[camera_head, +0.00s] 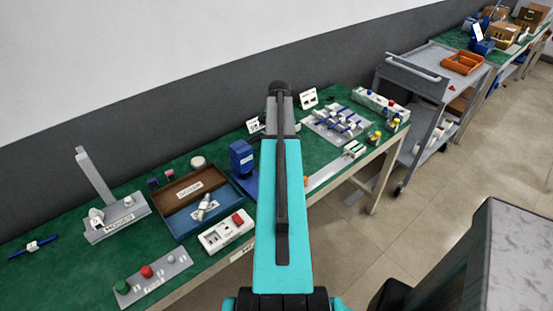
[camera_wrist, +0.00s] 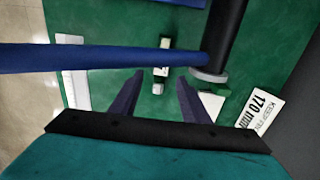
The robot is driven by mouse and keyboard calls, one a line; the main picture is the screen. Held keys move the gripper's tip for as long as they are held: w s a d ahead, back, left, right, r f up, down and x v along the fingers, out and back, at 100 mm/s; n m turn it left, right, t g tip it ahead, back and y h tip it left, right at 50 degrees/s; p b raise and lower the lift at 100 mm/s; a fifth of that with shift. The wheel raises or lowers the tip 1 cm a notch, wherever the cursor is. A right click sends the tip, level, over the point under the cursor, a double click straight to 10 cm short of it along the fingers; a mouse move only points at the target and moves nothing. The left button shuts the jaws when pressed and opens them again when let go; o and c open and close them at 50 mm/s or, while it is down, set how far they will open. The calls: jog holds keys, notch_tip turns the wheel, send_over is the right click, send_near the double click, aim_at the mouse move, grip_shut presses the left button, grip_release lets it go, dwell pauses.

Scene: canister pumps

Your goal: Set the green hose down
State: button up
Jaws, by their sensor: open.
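My gripper (camera_wrist: 160,78) shows in the wrist view with its two dark fingers apart, over the green table mat. A small piece with white ends and dark and green parts (camera_wrist: 162,60) lies on the mat, seen in the gap just beyond the fingertips. It may be the green hose, but green on green makes its outline hard to tell. Nothing is seen clamped between the fingers. In the head view my teal arm hides the gripper and the table beneath it.
In the wrist view a blue bar (camera_wrist: 100,57) and a dark cylinder (camera_wrist: 228,35) cross close in front, beside a "170 mm" card (camera_wrist: 262,108). The head view shows a wooden tray (camera_head: 168,192), a blue stand (camera_head: 241,158), a grey rack (camera_head: 318,126) and a cart (camera_head: 412,75).

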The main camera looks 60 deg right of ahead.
jog(key=shift+f+p, duration=0.5)
jog(key=shift+f, duration=1.25)
grip_shut()
jog(key=shift+r, duration=0.15)
